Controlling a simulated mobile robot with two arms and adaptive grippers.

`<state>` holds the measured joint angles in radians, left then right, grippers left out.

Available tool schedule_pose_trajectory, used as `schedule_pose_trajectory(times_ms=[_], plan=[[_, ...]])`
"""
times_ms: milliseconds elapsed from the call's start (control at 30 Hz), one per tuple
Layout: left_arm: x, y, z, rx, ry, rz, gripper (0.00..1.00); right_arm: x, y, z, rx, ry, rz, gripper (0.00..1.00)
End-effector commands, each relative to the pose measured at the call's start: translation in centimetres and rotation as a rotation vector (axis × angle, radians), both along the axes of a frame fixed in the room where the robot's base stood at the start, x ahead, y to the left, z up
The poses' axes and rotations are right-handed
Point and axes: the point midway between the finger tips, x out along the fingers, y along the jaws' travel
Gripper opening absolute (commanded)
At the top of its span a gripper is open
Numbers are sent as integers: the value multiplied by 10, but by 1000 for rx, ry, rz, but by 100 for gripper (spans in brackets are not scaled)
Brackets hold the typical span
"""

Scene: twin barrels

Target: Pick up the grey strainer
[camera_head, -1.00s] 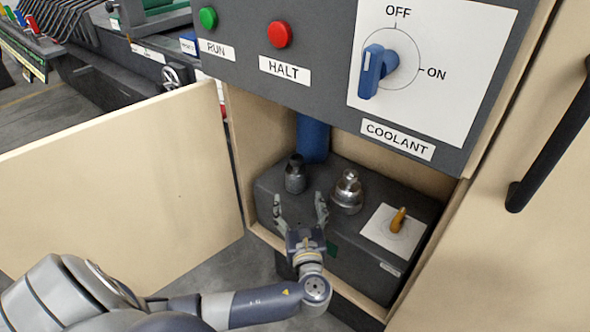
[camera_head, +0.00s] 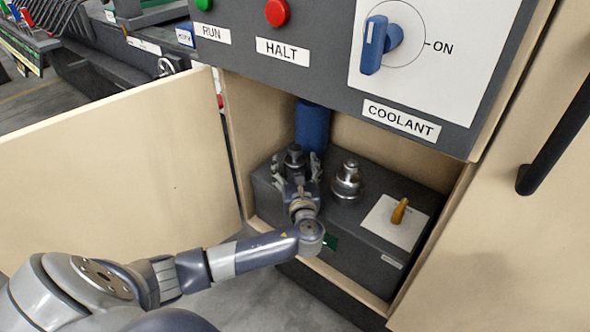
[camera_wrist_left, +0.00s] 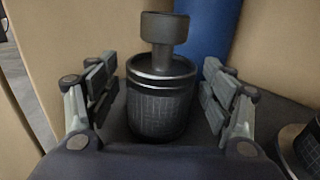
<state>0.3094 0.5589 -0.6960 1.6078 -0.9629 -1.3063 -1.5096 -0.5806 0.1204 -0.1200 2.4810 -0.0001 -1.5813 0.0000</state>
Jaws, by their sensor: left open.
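The grey strainer (camera_head: 295,158) is a dark grey knobbed cylinder with a mesh-like side, standing upright on the left of the dark box top inside the cabinet. In the left wrist view the strainer (camera_wrist_left: 161,95) stands between the two fingers, with gaps on both sides. My left gripper (camera_head: 298,167) is open around it; its fingers and palm hide the strainer's lower part in the head view. The left gripper's fingers also show in the left wrist view (camera_wrist_left: 160,105). My right gripper is not in view.
A shiny silver strainer-like piece (camera_head: 347,181) stands just right of my gripper. A blue cylinder (camera_head: 312,127) rises behind. The open cabinet door (camera_head: 120,170) is at left; the control panel (camera_head: 330,60) overhangs above.

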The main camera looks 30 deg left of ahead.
Motion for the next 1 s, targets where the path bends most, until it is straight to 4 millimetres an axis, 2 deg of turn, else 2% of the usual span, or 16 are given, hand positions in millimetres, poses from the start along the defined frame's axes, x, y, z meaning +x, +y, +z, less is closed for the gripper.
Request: schedule_pose_trajectory(times_ms=[167, 267, 400, 433, 767, 1000], plan=[[0, 0, 0, -1, -1, 0, 74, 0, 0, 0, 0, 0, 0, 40], [0, 0, 0, 0, 0, 0, 56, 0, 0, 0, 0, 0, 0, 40], [0, 0, 0, 0, 0, 0, 24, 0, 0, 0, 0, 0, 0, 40], [0, 0, 0, 0, 0, 0, 20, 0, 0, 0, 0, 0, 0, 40], [0, 0, 3, 1, -2, 0, 20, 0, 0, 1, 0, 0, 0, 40], [0, 0, 24, -1, -3, 0, 20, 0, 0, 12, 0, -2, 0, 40]])
